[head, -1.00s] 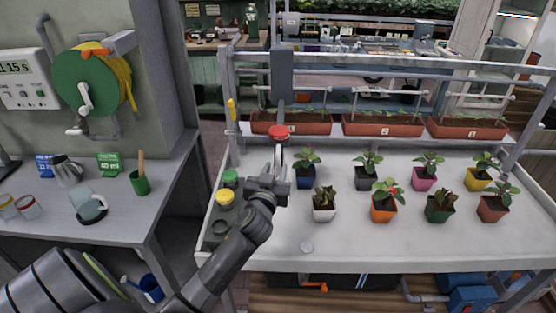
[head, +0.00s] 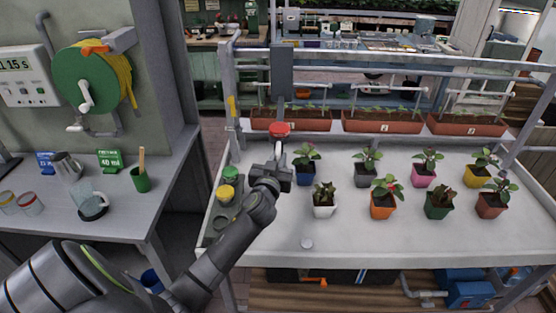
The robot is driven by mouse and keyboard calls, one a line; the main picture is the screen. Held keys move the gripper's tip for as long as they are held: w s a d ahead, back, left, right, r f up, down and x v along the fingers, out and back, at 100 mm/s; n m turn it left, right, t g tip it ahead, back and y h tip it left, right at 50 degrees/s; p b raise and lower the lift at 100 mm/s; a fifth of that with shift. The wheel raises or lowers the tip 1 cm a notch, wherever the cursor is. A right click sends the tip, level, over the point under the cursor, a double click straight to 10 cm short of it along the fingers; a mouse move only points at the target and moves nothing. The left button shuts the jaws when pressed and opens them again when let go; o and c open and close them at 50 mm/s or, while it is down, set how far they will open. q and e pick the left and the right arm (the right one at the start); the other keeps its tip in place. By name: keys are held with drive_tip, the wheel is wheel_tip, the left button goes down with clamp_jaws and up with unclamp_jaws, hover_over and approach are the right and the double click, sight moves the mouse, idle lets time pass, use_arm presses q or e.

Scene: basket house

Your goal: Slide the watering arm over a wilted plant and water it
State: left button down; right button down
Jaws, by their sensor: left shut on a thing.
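The watering arm (head: 283,72) is a grey carriage on the overhead rail, with a thin post running down to a red knob (head: 279,130). My left gripper (head: 279,157) is shut on the pale lower part of the arm just below the knob, at the left end of the plant rows. Its fingertips are partly hidden. The plant in the white pot (head: 323,211) looks dark and droopy, to the right of the gripper. The plant in the green pot (head: 439,202) also looks droopy. My right gripper is out of view.
Upright plants stand in blue (head: 306,175), orange (head: 382,208), pink and other pots on the white bench (head: 390,245). Numbered planters (head: 383,122) line the back. A side table (head: 125,212) holds cups and a jug.

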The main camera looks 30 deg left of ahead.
use_arm(q)
drive_tip(key=w+d+b, duration=0.8)
drive_tip(key=d+b, duration=0.1)
drive_tip(key=d, duration=0.4)
drive_tip(key=shift+w+d+b, duration=0.2)
drive_tip(key=shift+d+b, duration=0.1)
drive_tip(key=shift+d, duration=0.05)
drive_tip(key=shift+f, duration=0.1)
drive_tip(key=c, duration=1.5)
unclamp_jaws()
